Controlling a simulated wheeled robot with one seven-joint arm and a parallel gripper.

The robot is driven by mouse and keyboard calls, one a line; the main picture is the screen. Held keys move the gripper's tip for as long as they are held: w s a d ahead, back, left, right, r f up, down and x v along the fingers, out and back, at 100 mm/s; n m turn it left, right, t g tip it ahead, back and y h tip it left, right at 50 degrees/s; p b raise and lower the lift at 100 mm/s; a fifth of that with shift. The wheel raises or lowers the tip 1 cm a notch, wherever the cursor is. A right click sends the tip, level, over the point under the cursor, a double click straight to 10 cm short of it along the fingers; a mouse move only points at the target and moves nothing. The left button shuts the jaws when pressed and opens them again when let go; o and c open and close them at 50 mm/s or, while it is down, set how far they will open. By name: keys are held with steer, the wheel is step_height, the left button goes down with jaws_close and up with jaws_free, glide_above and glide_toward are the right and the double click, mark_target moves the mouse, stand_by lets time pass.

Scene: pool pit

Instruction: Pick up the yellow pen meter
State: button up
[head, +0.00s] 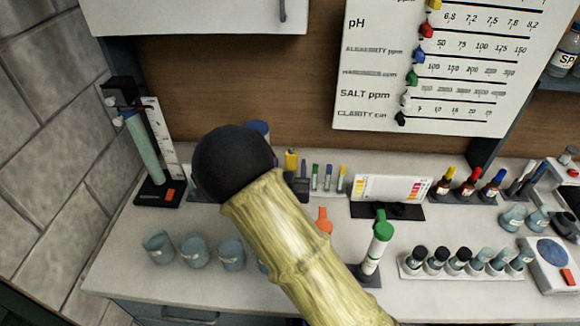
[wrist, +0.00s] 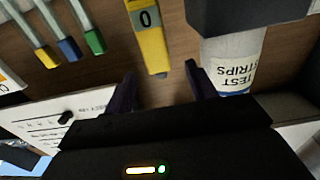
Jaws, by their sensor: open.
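The yellow pen meter (wrist: 148,45) shows in the wrist view with a "0" on a grey patch, its lower end tapering between my fingers. My gripper (wrist: 160,84) is open, with one dark purple finger on each side of the pen's lower end. Gaps show between the pen and both fingers, and I cannot tell how deep the pen is between them. In the head view, a yellow top that looks like the pen meter (head: 291,160) shows just beyond my arm. My arm hides most of the gripper there.
A test strips bottle (wrist: 228,62) stands close beside one finger. Several colour-tipped tubes (head: 328,178) are nearby, as is a colour chart (head: 390,188) on a black stand. An orange-topped item (head: 323,220) and a green-capped tube (head: 376,245) stand nearer. Grey cups (head: 194,252) line the left front.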

mark_target(291, 157)
steer(key=w+p, duration=0.1)
steer(key=w, duration=0.1)
steer(key=w+p, duration=0.1)
steer(key=w, duration=0.1)
steer(key=shift+w+d+r, duration=0.2)
steer(key=shift+w, duration=0.05)
steer(key=shift+w+f, duration=0.1)
steer(key=shift+w, duration=0.2)
steer(key=c, duration=1.1)
